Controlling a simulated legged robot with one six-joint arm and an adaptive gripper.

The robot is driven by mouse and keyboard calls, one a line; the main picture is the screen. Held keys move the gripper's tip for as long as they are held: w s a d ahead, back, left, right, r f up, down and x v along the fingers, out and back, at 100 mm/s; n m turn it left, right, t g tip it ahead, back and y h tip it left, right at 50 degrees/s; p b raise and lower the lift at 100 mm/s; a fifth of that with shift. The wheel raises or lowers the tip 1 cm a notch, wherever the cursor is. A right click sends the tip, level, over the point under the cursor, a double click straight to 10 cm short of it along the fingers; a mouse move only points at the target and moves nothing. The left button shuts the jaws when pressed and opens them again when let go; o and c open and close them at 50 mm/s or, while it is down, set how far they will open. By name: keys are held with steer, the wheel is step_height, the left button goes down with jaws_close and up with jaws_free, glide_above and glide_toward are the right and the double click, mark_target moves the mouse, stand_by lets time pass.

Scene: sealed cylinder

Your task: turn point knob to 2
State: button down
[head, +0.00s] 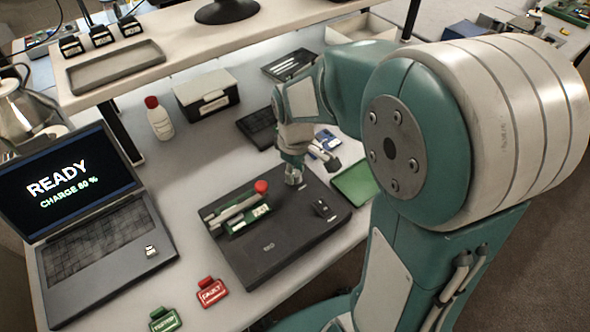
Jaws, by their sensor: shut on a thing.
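A black flat device (262,262) lies on the white bench in the head view. My gripper (294,182) points down onto the far part of its top face, right of the red ball. It is shut on the point knob, which the fingers and the small view mostly hide. The knob's pointer direction and its number marks cannot be read. A small black switch-like part (322,208) sits on the device to the right, apart from the gripper.
A lever with a red ball (261,187) stands on the device, close left of my gripper. A laptop (95,215) reads "READY, CHARGE 80 %". A green tray (356,183) lies right of the device. Red (211,292) and green (165,319) tags lie in front.

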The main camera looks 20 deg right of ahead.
steer(key=shift+m, duration=0.3)
steer(key=m, duration=0.4)
steer(key=shift+s+m, duration=0.1)
steer(key=shift+m, duration=0.2)
steer(key=shift+f+m, duration=0.1)
steer(key=shift+m, duration=2.1)
steer(key=shift+c, duration=1.9)
jaws_free()
steer(key=shift+a, duration=0.1)
